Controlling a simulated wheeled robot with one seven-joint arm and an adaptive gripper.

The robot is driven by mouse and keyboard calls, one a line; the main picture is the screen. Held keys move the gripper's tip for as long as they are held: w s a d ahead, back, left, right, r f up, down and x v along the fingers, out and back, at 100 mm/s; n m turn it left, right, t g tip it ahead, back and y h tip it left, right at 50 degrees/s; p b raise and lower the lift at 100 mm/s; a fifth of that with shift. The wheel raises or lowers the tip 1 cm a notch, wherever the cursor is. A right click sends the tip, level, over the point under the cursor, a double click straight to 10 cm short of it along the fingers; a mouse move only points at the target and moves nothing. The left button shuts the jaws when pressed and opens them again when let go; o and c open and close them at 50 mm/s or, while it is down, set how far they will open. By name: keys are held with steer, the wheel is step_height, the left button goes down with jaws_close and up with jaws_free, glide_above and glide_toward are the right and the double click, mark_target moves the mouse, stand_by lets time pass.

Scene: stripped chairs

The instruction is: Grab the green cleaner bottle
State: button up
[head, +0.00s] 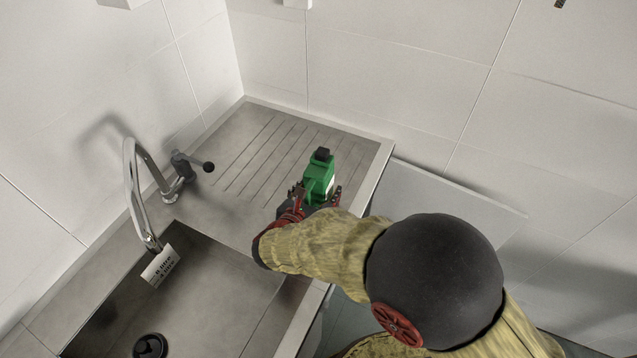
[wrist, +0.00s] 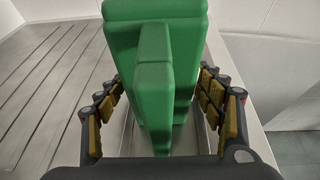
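The green cleaner bottle (head: 320,177) has a black cap and stands on the ribbed drainboard, near its right front edge. In the wrist view the green bottle (wrist: 155,70) fills the middle, with its handle towards me. My gripper (head: 314,194) is at the near side of the bottle. In the wrist view my gripper (wrist: 166,110) is open, with one padded finger on each side of the bottle. Gaps show between the fingers and the bottle. The bottle's lower part is hidden behind my gripper in the head view.
The metal drainboard (head: 240,150) is otherwise clear. A sink basin (head: 215,290) lies at the lower left, with a curved faucet (head: 132,185) and a black-knobbed lever (head: 190,163) behind it. Tiled walls (head: 400,60) close off the back and left. A pale panel (head: 440,205) is right of the counter.

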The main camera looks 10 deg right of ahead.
steer(key=shift+c, duration=1.2)
steer(key=c, duration=1.4)
